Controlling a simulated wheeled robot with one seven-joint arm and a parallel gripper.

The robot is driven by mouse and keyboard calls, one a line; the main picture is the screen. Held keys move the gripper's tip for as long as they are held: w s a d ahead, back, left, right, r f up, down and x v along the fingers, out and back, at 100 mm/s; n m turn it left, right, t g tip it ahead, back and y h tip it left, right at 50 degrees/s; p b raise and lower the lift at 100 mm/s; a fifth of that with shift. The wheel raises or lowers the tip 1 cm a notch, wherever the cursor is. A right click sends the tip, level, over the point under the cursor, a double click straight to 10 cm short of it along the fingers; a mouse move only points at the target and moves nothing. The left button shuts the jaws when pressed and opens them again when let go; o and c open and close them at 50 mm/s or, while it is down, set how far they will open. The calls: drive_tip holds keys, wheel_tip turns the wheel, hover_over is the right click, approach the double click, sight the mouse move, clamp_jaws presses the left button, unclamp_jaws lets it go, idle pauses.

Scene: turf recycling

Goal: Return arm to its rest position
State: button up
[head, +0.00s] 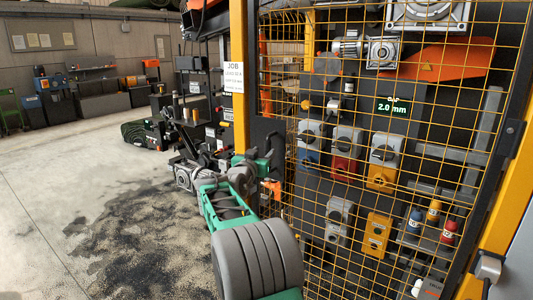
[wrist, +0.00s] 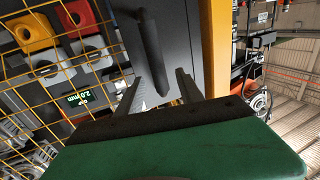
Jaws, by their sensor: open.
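My arm, green and grey, reaches forward from the bottom of the head view towards the yellow post and the dark panel beside the mesh. My gripper (wrist: 158,75) shows in the wrist view with its two grey fingers apart and nothing clamped between them. A dark bar handle (wrist: 150,45) on a grey panel (wrist: 178,30) appears between the fingers in that view. I cannot tell how far the handle is from the fingertips. In the head view the fingertips are not clear against the dark panel.
A yellow mesh guard (head: 330,200) fills the right side, with grey, red and yellow switch boxes behind it. A yellow post (head: 239,80) carries a job sign (head: 233,77). A green display (head: 392,106) reads 2.0 mm. The dirt-strewn floor (head: 60,200) on the left is largely open.

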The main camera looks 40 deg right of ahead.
drive_tip(key=shift+v, duration=1.6)
